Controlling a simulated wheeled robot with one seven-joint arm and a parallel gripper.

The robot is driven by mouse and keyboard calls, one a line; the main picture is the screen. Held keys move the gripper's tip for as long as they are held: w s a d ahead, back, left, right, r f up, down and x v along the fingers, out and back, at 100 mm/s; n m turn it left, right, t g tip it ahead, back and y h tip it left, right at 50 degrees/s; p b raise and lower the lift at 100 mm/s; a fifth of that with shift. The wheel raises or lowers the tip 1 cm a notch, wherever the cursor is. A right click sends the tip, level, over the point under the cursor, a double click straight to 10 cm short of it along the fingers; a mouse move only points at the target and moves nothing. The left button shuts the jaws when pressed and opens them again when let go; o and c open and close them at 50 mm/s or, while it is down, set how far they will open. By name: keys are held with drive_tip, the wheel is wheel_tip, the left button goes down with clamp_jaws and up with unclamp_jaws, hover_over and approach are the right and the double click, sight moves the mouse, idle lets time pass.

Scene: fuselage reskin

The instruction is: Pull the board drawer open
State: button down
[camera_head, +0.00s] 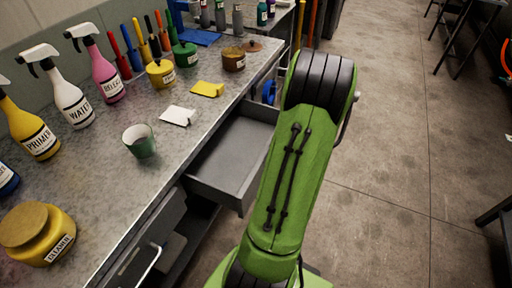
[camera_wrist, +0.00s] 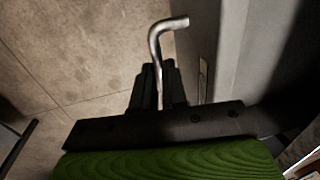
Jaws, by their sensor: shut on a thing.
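In the wrist view my gripper (camera_wrist: 158,75) is shut on a bent metal bar handle (camera_wrist: 167,30), which stands out from a grey drawer front (camera_wrist: 235,50). In the head view my green arm hides the gripper and the held handle. A grey drawer (camera_head: 232,152) stands pulled out from the bench, its visible inside empty. Beyond it, another opening along the bench edge shows a blue item (camera_head: 269,92). I cannot tell which drawer is the board drawer or which one the held handle belongs to.
The workbench top (camera_head: 190,135) carries spray bottles, tins, a green cup (camera_head: 139,140) and a yellow cleaner jar (camera_head: 38,234). A nearer drawer front has a metal handle (camera_head: 150,262). Concrete floor (camera_head: 390,190) right of my arm is mostly clear.

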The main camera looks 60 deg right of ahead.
drive_tip(key=s+d, duration=0.1)
drive_tip(key=s, duration=1)
drive_tip(key=shift+p, duration=0.35)
drive_tip(key=c, duration=1.2)
unclamp_jaws()
drive_tip(key=shift+w, duration=0.1)
drive_tip(key=shift+o, duration=0.2)
wheel_tip(320, 180, up, 16)
drive_tip(key=s+p, duration=0.3)
drive_tip(key=p, duration=0.2)
drive_tip(key=shift+d+f, duration=0.15)
drive_tip(key=shift+f, duration=0.1)
